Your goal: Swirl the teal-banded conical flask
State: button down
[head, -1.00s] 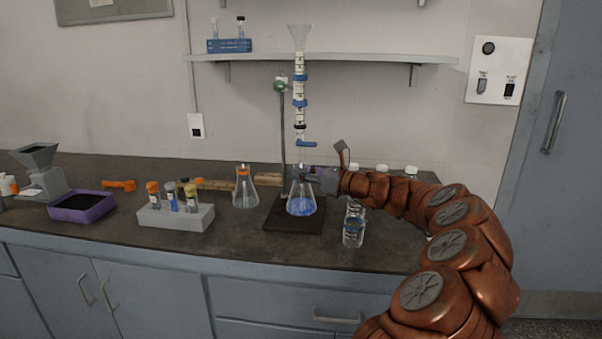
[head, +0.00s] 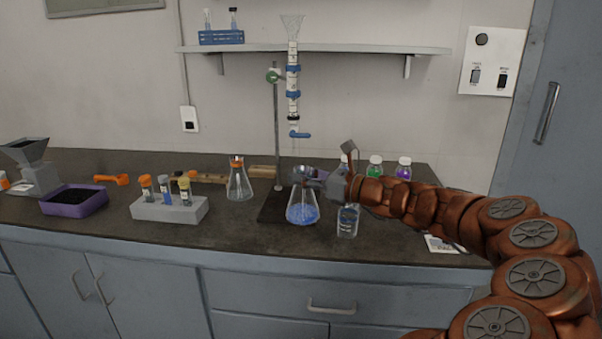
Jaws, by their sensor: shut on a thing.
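A conical flask (head: 302,210) with blue liquid in its lower part is at the stand below the burette. My gripper (head: 306,175) comes in from the right and is shut on its neck. The flask looks roughly upright, in front of the stand's dark base plate (head: 272,212). I cannot tell whether its bottom touches anything. The gripper hides most of the neck, so a teal band is not clear. Another conical flask (head: 239,184), with an orange band at its neck, stands to the left.
The burette (head: 293,85) hangs above on its stand. A clear bottle (head: 347,221) stands close right of the held flask. Capped bottles (head: 404,170) stand behind my arm. A grey vial rack (head: 169,209) and purple tray (head: 73,200) are at left.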

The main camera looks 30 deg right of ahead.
aim_at(305, 209)
jog(key=shift+s+a, duration=0.35)
jog(key=shift+s, duration=0.35)
jog(key=shift+s+a+r, duration=0.15)
jog(key=shift+s, duration=0.3)
jog(key=shift+s+a+r, duration=0.1)
jog(key=shift+s+a, duration=0.05)
jog(key=shift+s, duration=0.25)
notch_tip(305, 209, up, 5)
jog(key=p, duration=0.4)
jog(key=shift+s+a+p, duration=0.1)
jog(key=shift+s+p, duration=0.05)
jog(key=shift+p, duration=0.15)
